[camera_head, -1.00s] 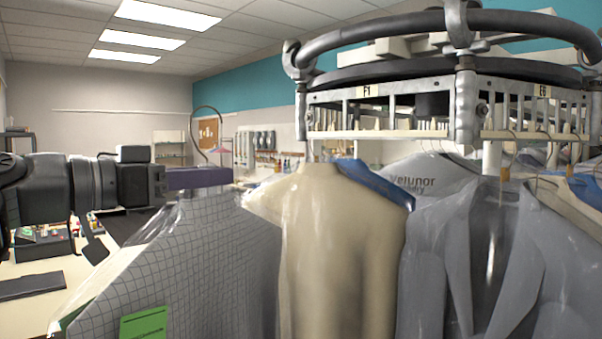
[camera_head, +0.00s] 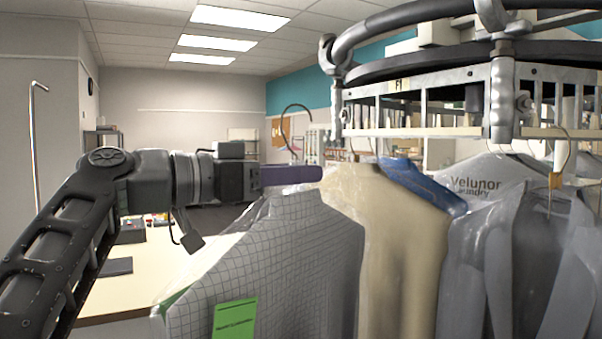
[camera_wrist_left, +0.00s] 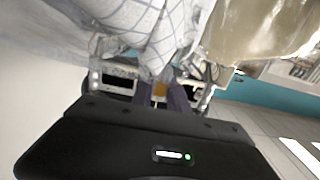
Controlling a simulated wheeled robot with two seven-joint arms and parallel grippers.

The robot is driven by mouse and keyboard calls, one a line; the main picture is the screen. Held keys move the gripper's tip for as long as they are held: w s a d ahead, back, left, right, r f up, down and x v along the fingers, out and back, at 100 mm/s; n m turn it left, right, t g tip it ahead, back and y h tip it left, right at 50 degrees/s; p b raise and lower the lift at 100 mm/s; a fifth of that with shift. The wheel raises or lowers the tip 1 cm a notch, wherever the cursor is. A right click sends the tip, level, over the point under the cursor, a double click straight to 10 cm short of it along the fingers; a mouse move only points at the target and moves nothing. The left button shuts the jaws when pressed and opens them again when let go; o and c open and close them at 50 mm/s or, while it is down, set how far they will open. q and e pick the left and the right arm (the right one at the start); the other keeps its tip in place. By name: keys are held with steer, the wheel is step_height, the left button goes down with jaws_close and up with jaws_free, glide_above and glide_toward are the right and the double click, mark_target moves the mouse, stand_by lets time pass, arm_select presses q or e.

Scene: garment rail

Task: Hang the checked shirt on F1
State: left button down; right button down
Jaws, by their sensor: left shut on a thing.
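The checked shirt (camera_head: 275,255), white-grey with a dark grid under clear plastic and a green tag (camera_head: 234,319), hangs left of the rail in the head view. My left gripper (camera_head: 292,175) is shut on its hanger just above the collar. The hanger's hook (camera_head: 297,107) rises free above the fingers. In the left wrist view, the shirt (camera_wrist_left: 150,30) hangs beyond the fingers (camera_wrist_left: 172,96), with an orange tag between them. The F1 label (camera_head: 400,85) is on the slotted rail (camera_head: 440,131), right of the hook and apart from it. My right gripper is out of view.
A cream garment (camera_head: 392,240) hangs under F1, close beside or touching the checked shirt. Behind are a blue garment (camera_head: 425,187) and a Velunor bag (camera_head: 477,184); a grey jacket (camera_head: 500,250) hangs at right. A light table (camera_head: 150,265) stands at left.

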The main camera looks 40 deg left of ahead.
arm_select(q)
steer(key=shift+w+d, duration=0.1)
steer(key=shift+w, duration=0.05)
steer(key=shift+p+x, duration=0.75)
steer(key=shift+x, duration=2.05)
steer(key=p+x, duration=0.3)
steer(key=x, duration=0.5)
steer(key=shift+w, duration=0.3)
steer(key=shift+w+d+r, duration=0.1)
steer(key=shift+r, duration=0.05)
steer(key=shift+w, duration=0.1)
steer(key=shift+p+x, duration=0.35)
steer(key=shift+x, duration=2)
steer(key=shift+f+b, duration=1.35)
steer(key=shift+b, duration=0.25)
